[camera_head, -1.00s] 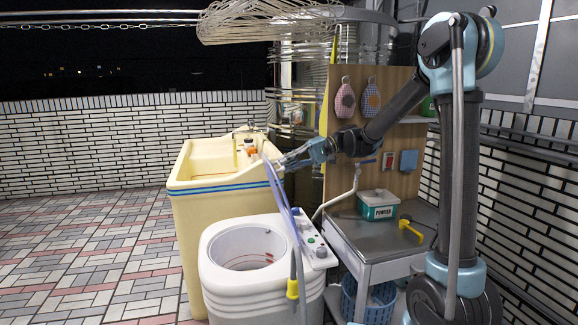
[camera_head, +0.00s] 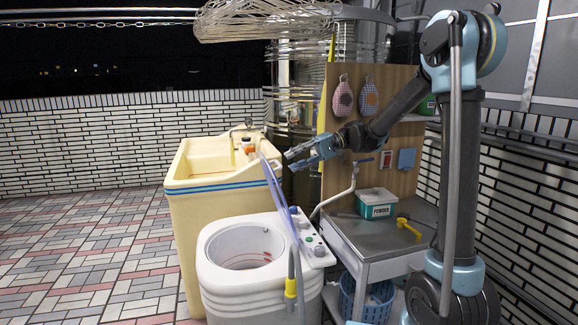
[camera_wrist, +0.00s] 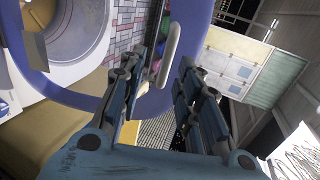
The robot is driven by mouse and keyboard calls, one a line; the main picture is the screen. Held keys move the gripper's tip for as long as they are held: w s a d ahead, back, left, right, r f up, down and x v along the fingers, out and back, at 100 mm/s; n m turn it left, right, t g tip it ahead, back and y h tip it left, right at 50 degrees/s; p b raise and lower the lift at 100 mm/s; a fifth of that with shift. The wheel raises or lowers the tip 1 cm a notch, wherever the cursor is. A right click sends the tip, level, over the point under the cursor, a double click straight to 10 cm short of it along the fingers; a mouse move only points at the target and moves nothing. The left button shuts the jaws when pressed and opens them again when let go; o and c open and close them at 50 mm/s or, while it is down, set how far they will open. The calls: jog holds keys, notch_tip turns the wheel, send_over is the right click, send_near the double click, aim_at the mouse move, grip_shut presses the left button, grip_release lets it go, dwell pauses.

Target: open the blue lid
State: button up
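The blue lid (camera_head: 277,192) stands raised, nearly edge-on, above the white washing machine (camera_head: 222,285) in the head view. In the wrist view it is a large blue rim (camera_wrist: 75,99) around a see-through middle, with a pale handle-like bar (camera_wrist: 171,54) near the fingers. My gripper (camera_head: 289,160) is right of the lid's upper part. In the wrist view my gripper (camera_wrist: 175,48) has its fingers apart, with nothing held between them. Whether a finger touches the lid, I cannot tell.
A cream sink (camera_head: 215,215) stands behind the washer. To the right are a metal side table (camera_head: 345,235) with a powder box (camera_head: 376,203) and a wooden board (camera_head: 400,90). Wire hangers (camera_head: 265,22) hang above. The tiled floor at left is clear.

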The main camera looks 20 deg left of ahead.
jog(key=v, duration=0.8)
jog(key=shift+d, duration=0.25)
jog(key=s+d+f+m+t+h, duration=0.2)
jog(key=s+d+f, duration=0.5)
jog(key=d, duration=0.4)
jog(key=s+d+f+m+t+h, duration=0.2)
jog(key=s+d+f+t+h, duration=0.2)
jog(key=s+d+f+h, duration=0.2)
jog(key=s+d+f+m+t+h, duration=0.1)
jog(key=s+d+f+t+h, duration=0.2)
jog(key=s+d+f, duration=0.7)
jog(key=s+d+h, duration=0.1)
jog(key=s+d, duration=0.2)
jog(key=d, duration=0.4)
jog(key=shift+s+d+m, duration=0.25)
jog(key=shift+d+m, duration=0.1)
jog(key=shift+m, duration=0.05)
